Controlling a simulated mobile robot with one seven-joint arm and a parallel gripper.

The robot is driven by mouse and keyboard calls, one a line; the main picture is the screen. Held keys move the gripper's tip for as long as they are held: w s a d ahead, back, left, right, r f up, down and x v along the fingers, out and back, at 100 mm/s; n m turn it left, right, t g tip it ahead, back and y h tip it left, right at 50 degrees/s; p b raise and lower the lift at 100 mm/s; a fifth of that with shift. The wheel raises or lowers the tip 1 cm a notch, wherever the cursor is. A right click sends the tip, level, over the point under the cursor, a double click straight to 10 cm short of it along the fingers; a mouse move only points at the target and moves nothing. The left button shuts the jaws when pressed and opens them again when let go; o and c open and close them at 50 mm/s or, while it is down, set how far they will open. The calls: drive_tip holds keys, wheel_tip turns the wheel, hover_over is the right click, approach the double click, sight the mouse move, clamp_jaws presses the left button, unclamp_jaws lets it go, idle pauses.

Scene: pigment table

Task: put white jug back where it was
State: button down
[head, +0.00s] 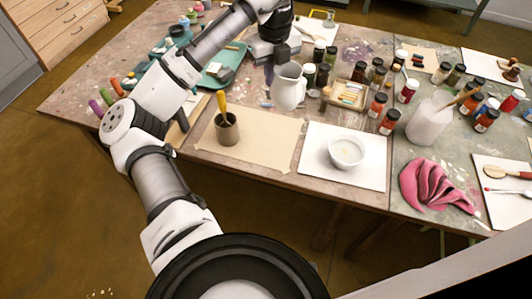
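The white jug (289,90) is upright near the middle of the head view, behind the gap between the tan sheet and the white sheet. Whether its base rests on the table or is slightly raised is unclear. My gripper (281,57) reaches in from the upper left, with its dark finger end just above and behind the jug's rim. I cannot tell whether it touches the jug, and its fingers are too small and overlapped to read as open or shut.
A brown mug (227,131) with a yellow-handled tool stands on the tan sheet (262,150). A white bowl (346,153) sits on white paper (315,168). Several pigment jars, a small wooden tray (349,105), a white container (428,122) and a pink cloth (432,188) crowd the right.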

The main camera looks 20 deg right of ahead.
drive_tip(key=shift+s+a+f, duration=0.15)
drive_tip(key=shift+f, duration=0.15)
wheel_tip(320, 180, down, 19)
drive_tip(key=shift+f+p, duration=0.1)
drive_tip(key=shift+p, duration=0.3)
drive_tip(key=shift+f, duration=0.2)
drive_tip(key=c, duration=1.5)
unclamp_jaws()
drive_tip(key=shift+r, duration=0.1)
wheel_tip(320, 180, up, 12)
drive_tip(key=shift+r+b, duration=0.1)
drive_tip(key=shift+b, duration=0.3)
